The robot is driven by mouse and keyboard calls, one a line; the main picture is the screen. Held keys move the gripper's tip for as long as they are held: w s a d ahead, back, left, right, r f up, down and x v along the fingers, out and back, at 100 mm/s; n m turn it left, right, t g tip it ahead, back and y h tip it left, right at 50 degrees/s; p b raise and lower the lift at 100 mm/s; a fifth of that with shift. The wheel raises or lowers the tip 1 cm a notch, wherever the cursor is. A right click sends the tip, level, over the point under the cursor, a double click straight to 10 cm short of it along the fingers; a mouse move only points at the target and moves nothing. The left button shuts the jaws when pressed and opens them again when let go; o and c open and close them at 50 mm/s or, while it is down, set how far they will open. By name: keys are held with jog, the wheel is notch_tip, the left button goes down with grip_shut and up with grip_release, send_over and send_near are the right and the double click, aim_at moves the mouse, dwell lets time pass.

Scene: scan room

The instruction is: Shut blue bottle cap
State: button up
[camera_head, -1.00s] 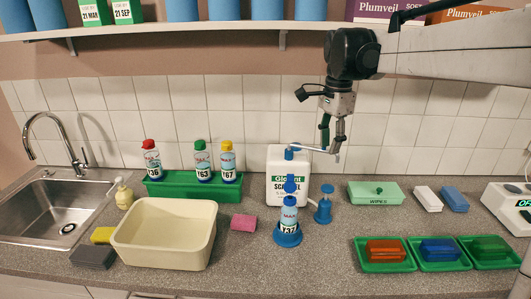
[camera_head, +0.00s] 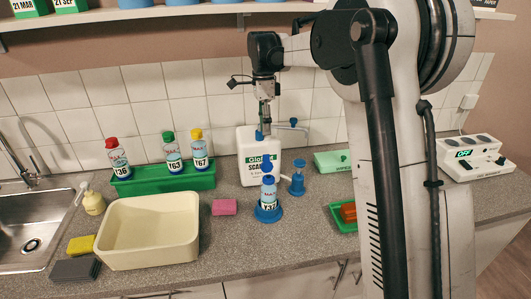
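The blue-capped bottle (camera_head: 269,192) stands upright in a round blue holder (camera_head: 268,213) on the counter. Its blue cap (camera_head: 268,165) has a part sticking up at the top, which looks like a raised lid; the detail is small. My gripper (camera_head: 263,128) hangs fingers down above the bottle in the picture, in front of the white jug's top and apart from the bottle. Its fingers are too small and overlapped with the jug's blue spout to tell whether they are open.
A white jug (camera_head: 252,172) stands behind the bottle, and a blue pump dispenser (camera_head: 297,182) to its right. A green rack (camera_head: 165,183) holds red-, green- and yellow-capped bottles. A cream tub (camera_head: 147,263) and pink sponge (camera_head: 224,207) lie left. My arm hides much of the right counter.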

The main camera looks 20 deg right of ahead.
aim_at(267, 163)
jog(key=f, duration=0.3)
jog(key=s+f+p, duration=0.1)
jog(key=f, duration=0.2)
jog(key=s+f, duration=0.1)
jog(key=f, duration=0.2)
jog(key=shift+a+f, duration=0.1)
jog(key=shift+f, duration=0.05)
jog(key=shift+c, duration=0.4)
grip_shut()
